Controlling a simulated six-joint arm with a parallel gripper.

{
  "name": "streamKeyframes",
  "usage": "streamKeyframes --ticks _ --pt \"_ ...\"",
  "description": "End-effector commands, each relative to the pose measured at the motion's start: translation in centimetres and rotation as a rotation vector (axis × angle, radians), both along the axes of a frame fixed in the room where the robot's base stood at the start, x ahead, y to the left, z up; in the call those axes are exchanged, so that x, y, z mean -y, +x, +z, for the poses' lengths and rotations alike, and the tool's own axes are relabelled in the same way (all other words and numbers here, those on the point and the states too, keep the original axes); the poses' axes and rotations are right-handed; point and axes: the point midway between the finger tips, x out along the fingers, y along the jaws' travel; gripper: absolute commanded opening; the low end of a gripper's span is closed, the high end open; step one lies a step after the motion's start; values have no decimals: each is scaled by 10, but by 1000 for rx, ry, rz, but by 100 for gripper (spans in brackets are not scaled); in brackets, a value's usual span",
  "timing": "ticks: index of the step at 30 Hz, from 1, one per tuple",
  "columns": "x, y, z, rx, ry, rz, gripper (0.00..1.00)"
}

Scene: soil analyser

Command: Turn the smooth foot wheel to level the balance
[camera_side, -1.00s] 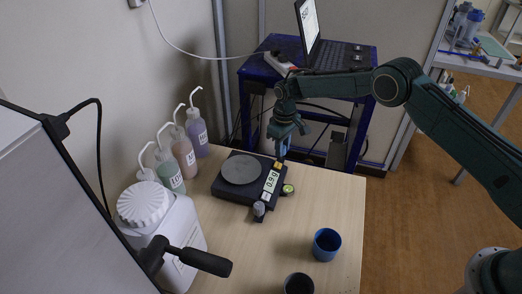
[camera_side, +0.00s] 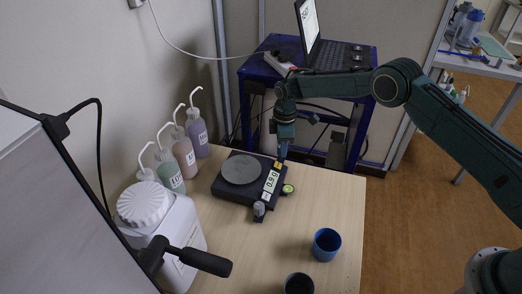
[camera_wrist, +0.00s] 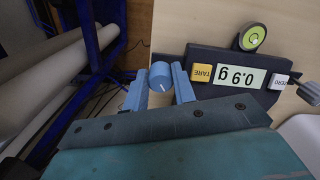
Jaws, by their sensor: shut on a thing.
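The balance (camera_side: 229,190) is a dark slab with a round grey pan (camera_side: 241,169) and a display (camera_side: 271,181) reading 0.9 g. A smooth blue foot wheel (camera_wrist: 161,76) with a pale mark sits at one front corner. My gripper (camera_wrist: 160,84) has one blue finger on each side of this wheel and is shut on it. In the side view my gripper (camera_side: 282,156) comes down at the balance's far right corner, and the wheel is hidden. A ridged grey foot wheel (camera_side: 259,208) is at the near corner. The green bubble level (camera_wrist: 252,37) sits beside the display; its exact centring is hard to tell.
Several wash bottles (camera_side: 184,152) stand along the wall left of the balance. A large white jug (camera_side: 175,235) is nearer. A blue cup (camera_side: 326,243) and a dark cup (camera_side: 298,284) stand at the front right. The table (camera_side: 340,200) is clear between cups and balance.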

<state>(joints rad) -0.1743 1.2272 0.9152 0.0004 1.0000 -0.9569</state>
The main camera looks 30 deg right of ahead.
Motion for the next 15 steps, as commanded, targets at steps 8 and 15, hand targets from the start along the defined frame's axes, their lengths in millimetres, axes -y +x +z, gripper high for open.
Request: streamKeyframes --ticks 8,15 --pt "-2 1 1 6 3 21 3" --pt "-2 1 1 6 3 20 34"
